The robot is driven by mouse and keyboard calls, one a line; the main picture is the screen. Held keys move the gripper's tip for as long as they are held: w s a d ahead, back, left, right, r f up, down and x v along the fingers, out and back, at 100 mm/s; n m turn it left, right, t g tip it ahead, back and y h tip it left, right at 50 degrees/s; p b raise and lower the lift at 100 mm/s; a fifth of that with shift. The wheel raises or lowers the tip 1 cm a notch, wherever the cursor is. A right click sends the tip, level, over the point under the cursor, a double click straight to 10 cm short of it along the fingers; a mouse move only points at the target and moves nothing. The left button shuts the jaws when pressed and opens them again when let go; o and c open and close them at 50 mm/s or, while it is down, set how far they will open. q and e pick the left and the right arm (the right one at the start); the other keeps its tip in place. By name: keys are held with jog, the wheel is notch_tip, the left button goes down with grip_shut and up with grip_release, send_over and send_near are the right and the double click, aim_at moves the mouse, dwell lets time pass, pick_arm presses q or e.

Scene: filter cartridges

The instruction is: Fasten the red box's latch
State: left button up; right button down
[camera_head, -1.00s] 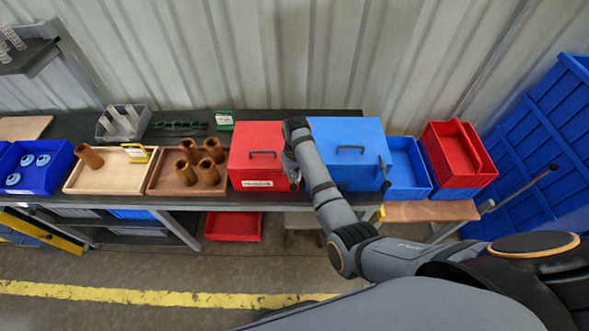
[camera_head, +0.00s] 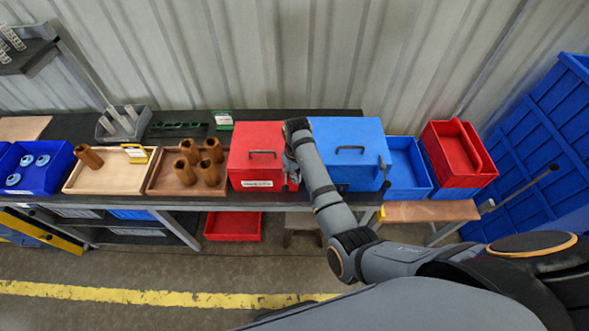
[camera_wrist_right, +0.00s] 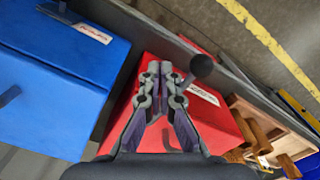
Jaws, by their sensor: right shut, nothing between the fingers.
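The red box (camera_head: 258,164) stands on the bench with its lid down, left of the blue box. Its lid has a dark handle (camera_head: 263,153), and a white label is on its front. My right gripper (camera_head: 291,180) is at the box's right front side, partly hidden by my own arm in the head view. In the right wrist view, the right gripper (camera_wrist_right: 160,68) is shut and empty over the red box (camera_wrist_right: 205,112). The latch's dark round knob (camera_wrist_right: 201,66) shows just beside the fingertips; I cannot tell whether they touch. My left gripper is out of view.
The blue box (camera_head: 347,135) is close on the right, with its own lever at its right side. A wooden tray (camera_head: 155,189) with brown cartridges stands to the left. Blue and red bins (camera_head: 458,155) stand farther right. The floor in front is clear.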

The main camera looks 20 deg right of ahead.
notch_tip(320, 180, up, 8)
jog(key=shift+f, duration=0.2)
dwell(0.5)
